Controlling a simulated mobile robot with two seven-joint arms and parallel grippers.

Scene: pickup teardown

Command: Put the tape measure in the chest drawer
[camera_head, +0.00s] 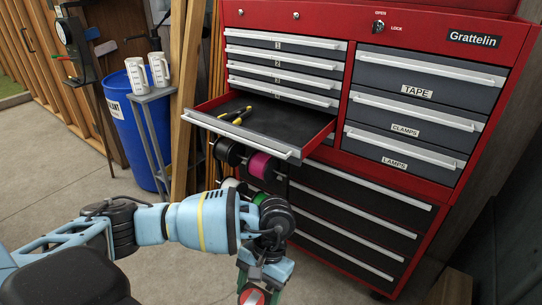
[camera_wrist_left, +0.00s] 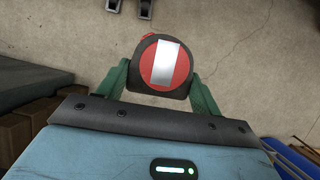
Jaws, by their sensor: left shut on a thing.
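The tape measure (camera_wrist_left: 148,82), black with a red disc and a pale label, is held between the green fingers of my left gripper (camera_wrist_left: 160,70). It also shows at the bottom edge of the head view (camera_head: 252,297), partly cut off. The red tool chest (camera_head: 340,15) has one open drawer (camera_head: 280,117), pulled out on its left side. Yellow-handled pliers (camera_head: 235,114) lie inside it, with bare dark floor to their right. My left gripper (camera_head: 260,288) is below and in front of this drawer. My right gripper is not in view.
The closed drawers at right are labelled TAPE (camera_head: 425,80), CLAMPS (camera_head: 405,117) and LAMPS (camera_head: 398,152). Several spools (camera_head: 260,165) hang below the open drawer. A blue barrel (camera_head: 140,130) and a small stand (camera_head: 152,97) with two white jugs are at left.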

